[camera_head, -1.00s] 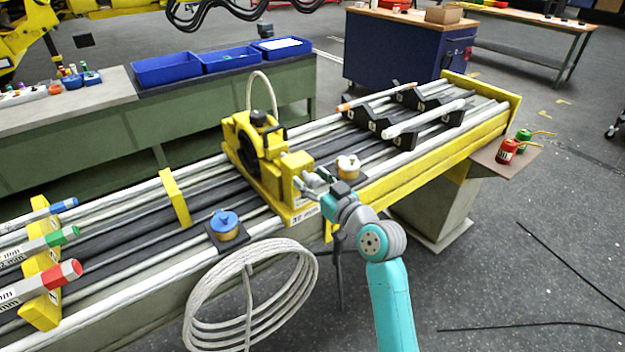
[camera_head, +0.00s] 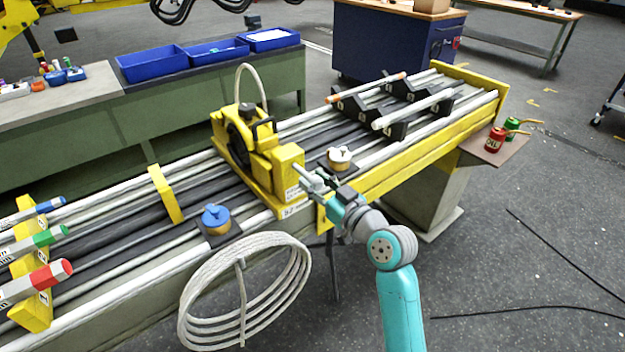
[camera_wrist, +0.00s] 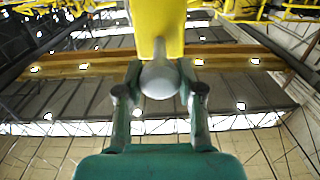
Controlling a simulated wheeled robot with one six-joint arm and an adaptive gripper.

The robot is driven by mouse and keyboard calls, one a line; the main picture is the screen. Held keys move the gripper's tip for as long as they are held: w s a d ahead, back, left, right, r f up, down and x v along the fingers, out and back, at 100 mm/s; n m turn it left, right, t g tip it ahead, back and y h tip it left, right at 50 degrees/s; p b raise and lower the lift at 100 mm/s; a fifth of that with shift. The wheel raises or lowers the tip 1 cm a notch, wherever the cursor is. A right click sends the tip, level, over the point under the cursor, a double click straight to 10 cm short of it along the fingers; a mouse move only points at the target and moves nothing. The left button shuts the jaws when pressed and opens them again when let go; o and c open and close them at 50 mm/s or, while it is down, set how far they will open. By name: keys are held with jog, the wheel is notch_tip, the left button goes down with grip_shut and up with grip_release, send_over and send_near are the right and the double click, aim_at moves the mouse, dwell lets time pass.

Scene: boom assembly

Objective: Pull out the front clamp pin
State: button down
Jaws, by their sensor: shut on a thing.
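The yellow clamp (camera_head: 232,150) stands on the long rod bench, with a yellow block (camera_head: 288,163) at its front. The grey front clamp pin (camera_head: 301,171) shows between this block and my gripper (camera_head: 312,182). In the wrist view, the pin's round grey end (camera_wrist: 160,80) sits between the two fingers of my gripper (camera_wrist: 160,92), with a yellow part of the clamp (camera_wrist: 158,25) beyond it. My gripper is shut on the pin. How much of the pin is still inside the block is hidden.
A white-topped round fitting (camera_head: 340,158) stands close behind my gripper. A coiled grey hose (camera_head: 245,290) hangs at the bench front. A blue-capped fitting (camera_head: 216,217) lies left of the clamp. The floor (camera_head: 480,270) right of my arm is mostly clear.

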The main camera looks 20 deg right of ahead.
jog(key=c, duration=0.7)
grip_release()
jog(key=shift+s, duration=0.15)
jog(key=shift+d, duration=0.1)
jog(key=v, duration=1.2)
jog(key=s+a+f+m+g+h, duration=0.25)
jog(key=s+f+m+h, duration=0.3)
jog(key=s+f, duration=1.05)
jog(key=shift+n, duration=0.95)
jog(key=s+a, duration=0.1)
jog(key=s, duration=0.6)
jog(key=s+a, duration=0.1)
jog(key=s, duration=0.6)
jog(key=s+a, duration=0.1)
jog(key=s, duration=0.7)
jog(key=shift+r, duration=0.15)
